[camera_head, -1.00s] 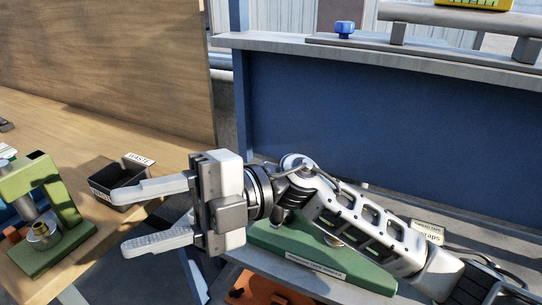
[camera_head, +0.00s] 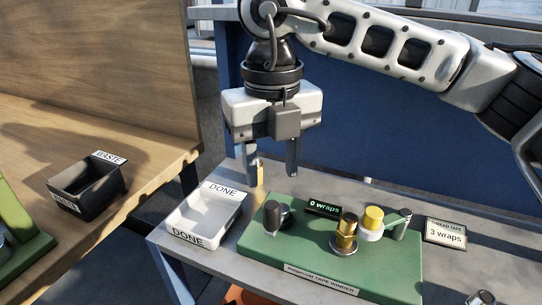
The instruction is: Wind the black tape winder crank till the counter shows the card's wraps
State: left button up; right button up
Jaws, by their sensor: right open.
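The green tape winder (camera_head: 330,268) stands on the grey bench. A black knob-like crank (camera_head: 274,218) rises at its left end. The small counter (camera_head: 322,208) behind reads "0 wraps". A brass fitting (camera_head: 346,232) stands upright in the middle, with a yellow tape roll (camera_head: 372,221) beside it and a green arm with a dark post (camera_head: 401,226) at the right. The card (camera_head: 445,234) reads "3 wraps". My right gripper (camera_head: 271,175) is open and empty, fingers pointing down, above and behind the black crank, apart from it. My left gripper is out of view.
A white DONE tray (camera_head: 207,212) sits left of the winder and looks empty. A dark WASTE bin (camera_head: 88,186) stands on the wooden table at left. A small brass-coloured item (camera_head: 260,172) is behind the gripper's fingers. A blue panel (camera_head: 400,150) rises behind the bench.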

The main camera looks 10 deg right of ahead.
aim_at(272, 205)
notch_tip(272, 205, down, 8)
jog(key=b, duration=0.4)
jog(key=shift+r, duration=0.2)
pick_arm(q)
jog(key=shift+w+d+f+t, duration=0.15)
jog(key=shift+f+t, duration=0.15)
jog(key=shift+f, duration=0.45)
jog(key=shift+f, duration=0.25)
pick_arm(e)
jog(key=c, duration=0.8)
